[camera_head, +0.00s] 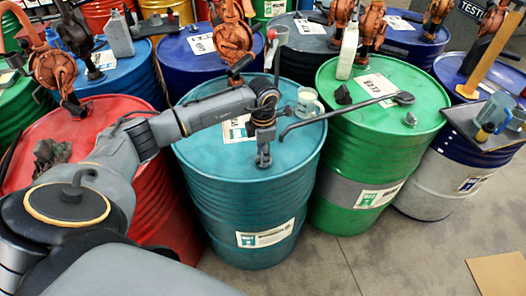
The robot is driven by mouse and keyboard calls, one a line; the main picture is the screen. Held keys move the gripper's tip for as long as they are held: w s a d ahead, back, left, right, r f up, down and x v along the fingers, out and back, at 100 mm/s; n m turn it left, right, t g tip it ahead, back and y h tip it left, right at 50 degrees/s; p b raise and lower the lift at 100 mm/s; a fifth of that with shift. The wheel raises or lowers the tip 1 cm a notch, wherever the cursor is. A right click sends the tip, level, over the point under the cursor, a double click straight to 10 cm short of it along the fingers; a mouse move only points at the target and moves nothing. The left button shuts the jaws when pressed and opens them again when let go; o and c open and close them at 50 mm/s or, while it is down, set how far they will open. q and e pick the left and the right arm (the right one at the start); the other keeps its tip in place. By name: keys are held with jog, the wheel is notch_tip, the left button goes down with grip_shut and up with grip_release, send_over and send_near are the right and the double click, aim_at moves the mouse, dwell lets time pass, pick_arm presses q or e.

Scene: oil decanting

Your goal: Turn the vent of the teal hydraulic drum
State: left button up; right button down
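The teal drum (235,205) stands upright in the middle, with labels on its side and top. My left arm reaches over it from the left. My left gripper (263,128) points down above the drum's top, close over a small dark upright fitting (263,158) near the front rim, which looks like the vent. The fingers are dark and small here, so I cannot tell whether they touch the fitting or are closed on it. My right gripper is not in view.
A long dark bar (345,115) reaches from the teal drum over the green drum (345,190). A clear mug (308,103) stands on the teal top. The red drum (165,185) is at left. Orange pumps (232,38) rise behind. Cardboard (497,272) lies on the floor at right.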

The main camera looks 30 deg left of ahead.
pick_arm(q)
jog(key=shift+c, duration=0.4)
grip_shut()
